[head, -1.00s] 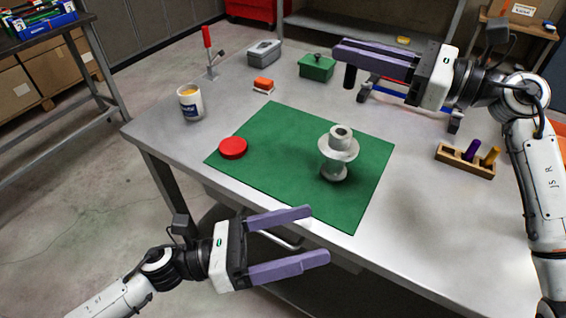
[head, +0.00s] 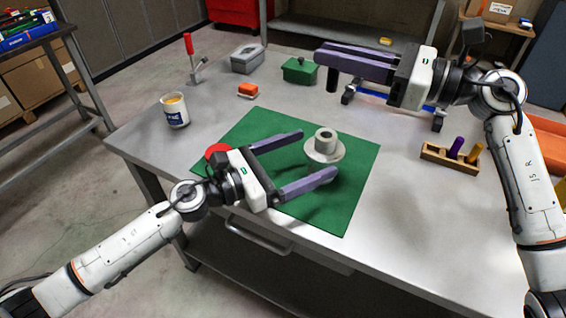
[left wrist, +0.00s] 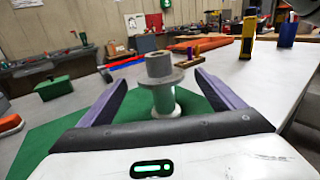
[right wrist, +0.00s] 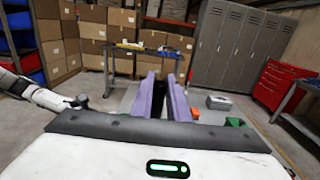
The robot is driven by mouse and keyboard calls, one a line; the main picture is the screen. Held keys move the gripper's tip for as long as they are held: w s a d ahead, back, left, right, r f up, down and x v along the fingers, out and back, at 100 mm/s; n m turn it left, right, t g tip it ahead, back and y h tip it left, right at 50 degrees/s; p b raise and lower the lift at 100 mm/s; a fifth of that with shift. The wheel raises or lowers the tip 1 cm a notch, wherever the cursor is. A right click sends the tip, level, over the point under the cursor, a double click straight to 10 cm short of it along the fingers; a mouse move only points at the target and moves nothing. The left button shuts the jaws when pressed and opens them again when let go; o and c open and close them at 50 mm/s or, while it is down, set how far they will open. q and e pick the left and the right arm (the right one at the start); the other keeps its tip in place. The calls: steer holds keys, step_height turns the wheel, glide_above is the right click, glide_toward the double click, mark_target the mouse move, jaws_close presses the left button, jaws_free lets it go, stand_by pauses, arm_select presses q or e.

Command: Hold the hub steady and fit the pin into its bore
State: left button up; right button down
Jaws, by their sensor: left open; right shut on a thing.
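The pale grey flanged hub (head: 324,144) stands upright on the green mat (head: 345,200). My left gripper (head: 319,155) is open, its purple fingers reaching toward the hub from the left. In the left wrist view the hub (left wrist: 160,68) stands ahead, centred between the spread fingers, with no contact visible. My right gripper (head: 317,54) is shut on a dark pin (head: 332,80), which hangs down above the back of the table. The right wrist view shows its fingers (right wrist: 162,85) close together; the pin is hidden there. The hub's bore opening faces up.
A red disc (head: 217,151) lies on the mat behind my left wrist. A wooden block (head: 433,153) with purple and yellow pins stands at right. A mug (head: 175,112), an orange-topped block (head: 248,90) and a green box (head: 300,72) stand farther back. The table's right front is clear.

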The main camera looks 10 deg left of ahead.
mark_target(322, 149)
arm_select(q)
steer(key=shift+x, duration=2.05)
steer(key=shift+c, duration=0.3)
steer(key=c, duration=1.4)
arm_select(e)
step_height(322, 149, down, 7)
steer(key=m+t+h, duration=0.1)
steer(key=m+t, duration=0.1)
steer(key=t, duration=0.1)
steer(key=shift+d+t, duration=0.1)
steer(key=shift+t, duration=0.2)
